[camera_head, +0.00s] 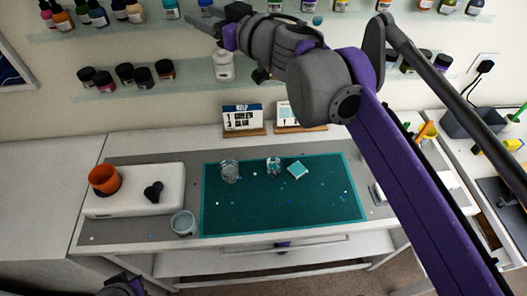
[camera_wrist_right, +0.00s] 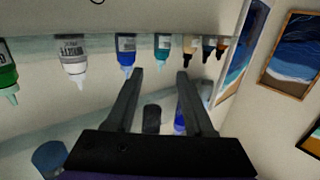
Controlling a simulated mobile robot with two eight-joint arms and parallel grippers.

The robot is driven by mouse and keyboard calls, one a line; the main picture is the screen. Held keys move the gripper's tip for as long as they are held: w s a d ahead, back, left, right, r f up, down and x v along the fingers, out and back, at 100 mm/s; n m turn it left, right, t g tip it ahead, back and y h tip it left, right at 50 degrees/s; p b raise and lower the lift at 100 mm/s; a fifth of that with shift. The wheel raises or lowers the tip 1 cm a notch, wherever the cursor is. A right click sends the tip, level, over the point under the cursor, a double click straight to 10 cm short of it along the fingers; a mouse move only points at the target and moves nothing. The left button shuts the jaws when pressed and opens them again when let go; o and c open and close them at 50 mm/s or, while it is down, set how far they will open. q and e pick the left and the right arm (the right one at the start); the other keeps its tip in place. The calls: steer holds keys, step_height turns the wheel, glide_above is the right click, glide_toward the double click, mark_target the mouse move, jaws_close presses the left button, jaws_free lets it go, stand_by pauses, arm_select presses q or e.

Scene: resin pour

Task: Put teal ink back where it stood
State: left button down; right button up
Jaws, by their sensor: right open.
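The teal ink (camera_head: 168,10) is a small bottle with a white label on the top shelf at the upper left of the head view. It also shows in the right wrist view (camera_wrist_right: 162,46), where everything appears upside down. My right gripper (camera_head: 206,25) is open and empty in front of the top shelf. In the wrist view the teal ink lies just beyond the gap between the two fingertips (camera_wrist_right: 160,75), apart from them. Part of my left arm (camera_head: 122,287) shows at the bottom edge; its fingers cannot be made out.
A blue bottle (camera_wrist_right: 126,50) and a white bottle (camera_wrist_right: 72,55) stand on one side of the teal ink, and a tan-and-dark bottle (camera_wrist_right: 190,48) on the other. Dark-lidded jars (camera_head: 125,73) fill the lower shelf. A green mat (camera_head: 250,205) with glass cups lies on the bench below.

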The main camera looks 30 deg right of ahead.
steer(key=s+d+f+m+g+h, duration=0.2)
steer(key=s+d+f+m+h, duration=0.15)
steer(key=f, duration=0.65)
steer(key=s+d+f+m+g+h, duration=0.2)
steer(key=s+d+f+h, duration=0.3)
steer(key=f, duration=0.5)
steer(key=s+a+f+g+y, duration=0.1)
steer(key=s+a+f+g, duration=0.1)
steer(key=s+f, duration=0.3)
steer(key=s+a+f+n+g+y, duration=0.1)
steer(key=s+a+f+g, duration=0.2)
steer(key=s+f, duration=0.3)
steer(key=s+a+f+n+g+y, duration=0.1)
steer(key=s+a+f+g, duration=0.1)
steer(key=s+f, duration=0.4)
steer(key=shift+s+a+f+y, duration=0.1)
steer(key=shift+a+f+y, duration=0.15)
steer(key=shift+f, duration=0.75)
steer(key=shift+a+f+y, duration=0.1)
steer(key=shift+a+f, duration=0.15)
steer(key=shift+f, duration=0.7)
